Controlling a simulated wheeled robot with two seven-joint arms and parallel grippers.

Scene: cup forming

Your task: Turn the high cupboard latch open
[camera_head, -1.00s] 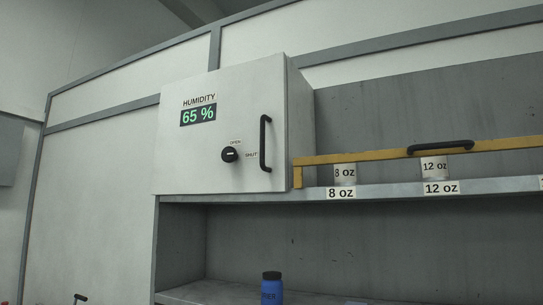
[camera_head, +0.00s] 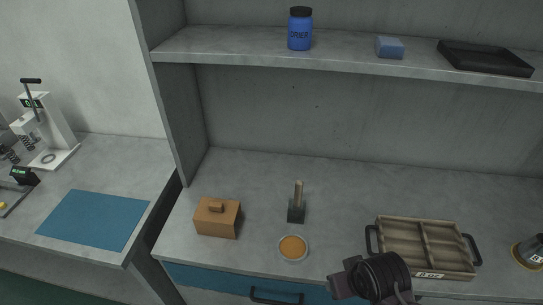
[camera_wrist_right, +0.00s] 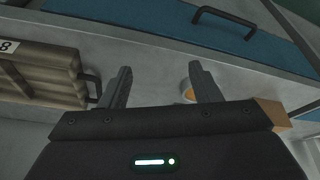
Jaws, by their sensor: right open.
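The high cupboard with its latch knob is out of view in both current frames; the head view now looks down at the shelf and worktop. My right gripper (camera_wrist_right: 160,85) is open in the right wrist view, its two dark fingers apart with nothing held between them. Its dark wrist part shows at the lower edge of the head view, in front of the wooden tray. My left gripper is not in view.
The worktop holds a brown box (camera_head: 217,218), a small upright tool (camera_head: 297,208), an orange-filled dish (camera_head: 293,248) and a divided tray (camera_head: 448,238). Above, a shelf (camera_head: 230,45) carries a blue jar (camera_head: 300,31), blue block (camera_head: 390,47) and black tray (camera_head: 486,58). A press (camera_head: 44,128) stands left.

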